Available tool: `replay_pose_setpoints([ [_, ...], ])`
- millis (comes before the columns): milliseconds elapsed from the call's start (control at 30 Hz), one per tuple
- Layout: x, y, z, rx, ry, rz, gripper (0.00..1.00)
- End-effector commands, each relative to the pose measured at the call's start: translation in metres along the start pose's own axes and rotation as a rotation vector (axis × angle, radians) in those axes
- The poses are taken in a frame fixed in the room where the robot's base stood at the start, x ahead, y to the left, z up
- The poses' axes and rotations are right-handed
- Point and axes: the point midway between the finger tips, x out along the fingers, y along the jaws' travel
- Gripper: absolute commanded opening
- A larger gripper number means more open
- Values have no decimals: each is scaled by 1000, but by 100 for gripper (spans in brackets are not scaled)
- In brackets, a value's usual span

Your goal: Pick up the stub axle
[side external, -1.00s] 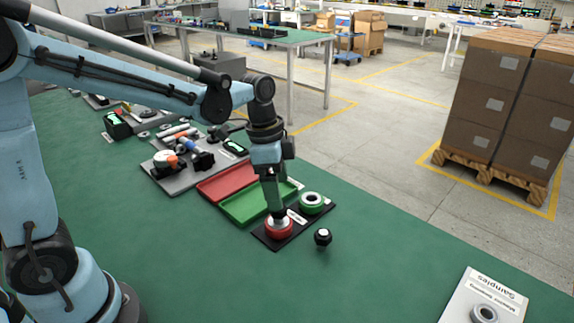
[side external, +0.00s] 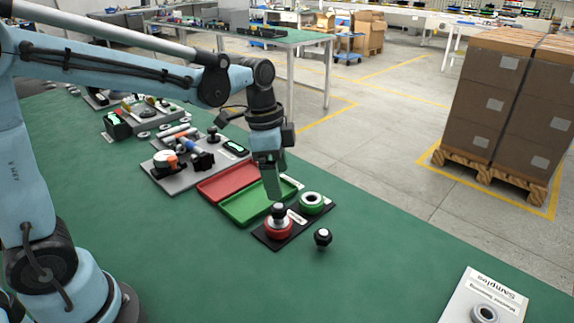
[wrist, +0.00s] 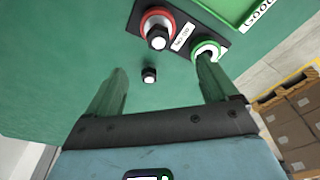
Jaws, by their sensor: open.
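Two similar dark parts with pale tips look like stub axles. One stub axle (side external: 323,237) stands on the green bench just right of a black plate; it also shows in the wrist view (wrist: 149,76). The other (side external: 278,212) stands upright in a red ring (side external: 278,229) on that plate, and shows in the wrist view (wrist: 158,39). My gripper (side external: 273,196) is open and empty, just above the part in the red ring. In the wrist view its fingers (wrist: 161,75) are spread wide, with the loose axle between them in the picture, further away.
The black plate (side external: 296,228) also bears a green ring (side external: 312,200). Green (side external: 240,211) and red (side external: 212,189) trays lie behind it. A grey board (side external: 172,184) with parts is further left. The bench in front is clear up to a white sample board (side external: 468,291).

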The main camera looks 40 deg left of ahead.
Motion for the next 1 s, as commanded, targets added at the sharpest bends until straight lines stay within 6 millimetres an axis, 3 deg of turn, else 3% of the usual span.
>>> replay_pose_setpoints([
  [167,0,0,0,0,0,0,86],
  [300,0,0,0,0,0,0,66],
  [667,-1,0,0,-40,-6,0,66],
  [767,-4,0,-1,-157,-23,1,66],
  [1000,-15,1,-3,-633,-89,-26,66],
])
